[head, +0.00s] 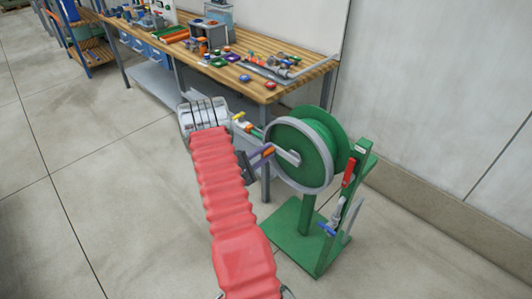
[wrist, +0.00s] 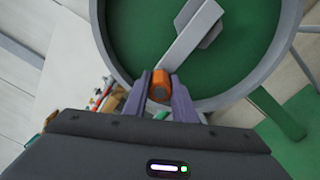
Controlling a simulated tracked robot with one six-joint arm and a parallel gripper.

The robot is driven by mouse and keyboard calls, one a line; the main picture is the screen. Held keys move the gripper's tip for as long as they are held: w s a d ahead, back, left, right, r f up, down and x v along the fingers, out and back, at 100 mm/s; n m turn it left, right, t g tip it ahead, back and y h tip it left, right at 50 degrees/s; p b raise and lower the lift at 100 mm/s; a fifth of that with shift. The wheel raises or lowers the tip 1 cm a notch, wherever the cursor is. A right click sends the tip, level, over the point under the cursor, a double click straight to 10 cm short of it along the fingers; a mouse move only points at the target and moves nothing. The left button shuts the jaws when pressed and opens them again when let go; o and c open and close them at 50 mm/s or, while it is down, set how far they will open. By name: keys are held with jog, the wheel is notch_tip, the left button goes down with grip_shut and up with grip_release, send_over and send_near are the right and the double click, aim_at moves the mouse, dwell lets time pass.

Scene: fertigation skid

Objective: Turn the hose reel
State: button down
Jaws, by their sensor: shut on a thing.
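The green hose reel (head: 302,146) with its grey rim stands on a green post to the right of my arm in the head view. In the wrist view its green disc (wrist: 135,40) fills the upper middle. A grey crank arm (wrist: 187,40) runs from the hub down to an orange handle knob (wrist: 160,86). My gripper (wrist: 161,92) is shut on the orange knob, with one purple finger on each side of it. In the head view my gripper (head: 264,154) meets the reel at its left side. The far side of the reel is hidden.
A wooden workbench (head: 290,72) with tools and small parts stands behind the reel. The reel's green base plate (head: 290,232) rests on the floor. A red-handled valve (head: 349,172) and a blue one (head: 328,229) are on its right post. The floor at left is clear.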

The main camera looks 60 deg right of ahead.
jog(key=shift+s+f, duration=0.1)
jog(key=shift+s, duration=0.05)
jog(key=c, duration=1.5)
grip_release()
jog(key=shift+a, duration=0.1)
jog(key=v, duration=1.3)
jog(key=shift+w+a, duration=0.25)
jog(key=shift+a, duration=0.05)
